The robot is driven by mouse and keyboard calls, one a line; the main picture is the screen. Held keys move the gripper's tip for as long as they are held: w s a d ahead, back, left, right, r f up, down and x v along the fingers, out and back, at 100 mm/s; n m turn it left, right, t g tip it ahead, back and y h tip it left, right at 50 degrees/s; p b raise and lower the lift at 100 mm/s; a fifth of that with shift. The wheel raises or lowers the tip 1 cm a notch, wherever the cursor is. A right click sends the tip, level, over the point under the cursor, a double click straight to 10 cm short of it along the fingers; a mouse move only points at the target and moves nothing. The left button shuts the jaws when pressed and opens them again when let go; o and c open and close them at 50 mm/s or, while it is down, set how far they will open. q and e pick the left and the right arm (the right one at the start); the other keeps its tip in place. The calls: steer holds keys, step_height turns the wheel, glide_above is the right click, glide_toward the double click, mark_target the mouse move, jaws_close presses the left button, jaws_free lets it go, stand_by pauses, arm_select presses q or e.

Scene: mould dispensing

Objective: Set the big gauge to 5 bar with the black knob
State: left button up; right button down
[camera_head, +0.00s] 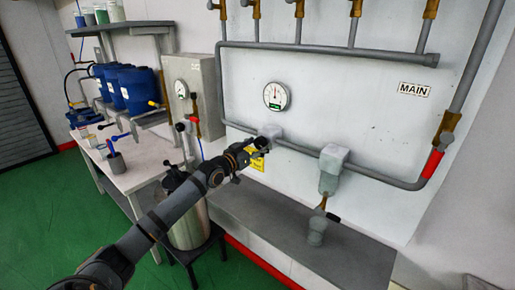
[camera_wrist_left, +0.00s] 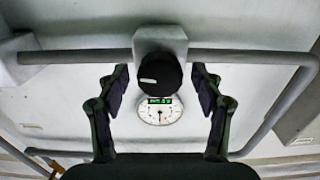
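The big gauge (camera_head: 276,96) is a round white dial on the wall panel, with a green display; its needle points roughly up in the head view. It also shows upside down in the left wrist view (camera_wrist_left: 160,117), where the display digits are too small to read surely. The black knob (camera_wrist_left: 159,71) sits on a grey regulator block (camera_wrist_left: 160,38) on the pipe; its white mark points left in the wrist view. My left gripper (camera_head: 257,146) is at the knob. Its open fingers (camera_wrist_left: 160,78) stand on either side of it, with gaps visible. My right gripper is out of view.
A grey pipe (camera_head: 300,149) runs along the panel past the regulator. A second grey block (camera_head: 332,165) hangs to the right above a ledge (camera_head: 300,235). A smaller gauge (camera_head: 182,89) is on a box at left. A steel pot (camera_head: 190,225) stands below my arm.

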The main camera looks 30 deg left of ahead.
arm_select(q)
steer(key=c, duration=1.1)
steer(key=shift+w+f+b, duration=0.1)
steer(key=shift+f+b, duration=0.1)
steer(key=shift+b, duration=0.15)
steer(key=m+b, duration=0.3)
steer(key=b, duration=0.1)
steer(key=shift+f+b, duration=0.2)
steer(key=shift+b, duration=0.15)
steer(key=shift+r+m+b, duration=0.1)
steer(key=shift+m+b, duration=0.2)
steer(key=shift+m, duration=0.4)
steer(key=shift+r, duration=0.15)
steer(key=shift+r+m, duration=0.1)
steer(key=shift+m, duration=0.2)
